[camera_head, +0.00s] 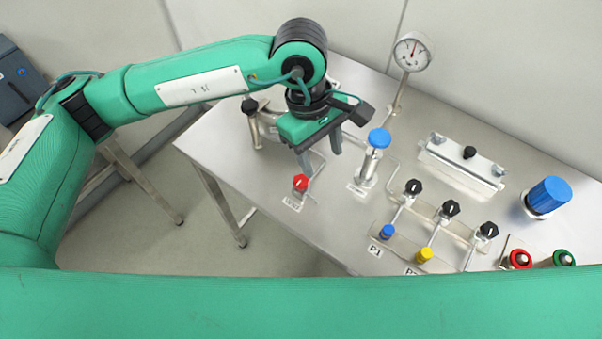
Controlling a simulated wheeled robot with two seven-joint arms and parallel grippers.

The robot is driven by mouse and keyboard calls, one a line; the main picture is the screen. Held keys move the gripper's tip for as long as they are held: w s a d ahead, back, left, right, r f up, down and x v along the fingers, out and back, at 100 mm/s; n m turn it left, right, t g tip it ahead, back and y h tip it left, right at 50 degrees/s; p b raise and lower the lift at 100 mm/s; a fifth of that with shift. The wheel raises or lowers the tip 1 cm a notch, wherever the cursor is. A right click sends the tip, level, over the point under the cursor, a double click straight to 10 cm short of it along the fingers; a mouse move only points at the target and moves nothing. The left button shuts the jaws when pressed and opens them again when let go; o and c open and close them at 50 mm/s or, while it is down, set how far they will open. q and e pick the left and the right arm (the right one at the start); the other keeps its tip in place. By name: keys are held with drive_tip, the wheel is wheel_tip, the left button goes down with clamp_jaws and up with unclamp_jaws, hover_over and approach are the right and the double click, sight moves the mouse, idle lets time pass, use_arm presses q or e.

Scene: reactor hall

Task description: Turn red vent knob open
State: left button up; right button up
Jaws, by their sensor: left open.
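The red vent knob (300,183) sits near the front left of the steel bench, with a small label in front of it. My left gripper (321,155) points down above the bench, just behind and slightly right of the red knob. Its two grey fingers are apart with nothing visible between them. The fingers do not appear to touch the knob. My right gripper is not in view.
A blue-capped valve (379,139) stands close to the right of my left gripper. A pressure gauge (413,52) rises behind. Several black knobs (413,187) and a large blue cap (549,193) are farther right. The steel bench (225,158) is bare at its left end.

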sight(301, 180)
use_arm(q)
drive_tip(key=w+a+t+y, duration=0.2)
drive_tip(key=w+a, duration=0.1)
drive_tip(key=a, duration=0.1)
drive_tip(key=f+p, duration=0.1)
drive_tip(key=f, duration=0.3)
drive_tip(key=f+p, duration=0.2)
drive_tip(key=f, duration=0.2)
drive_tip(key=f+p, duration=0.1)
drive_tip(key=f, duration=0.3)
drive_tip(key=shift+w+d+f+p, duration=0.1)
drive_tip(key=shift+d+f+p, duration=0.05)
drive_tip(key=shift+d+p, duration=0.15)
drive_tip(key=shift+f, duration=0.5)
drive_tip(key=c, duration=1)
drive_tip(key=shift+o, duration=0.2)
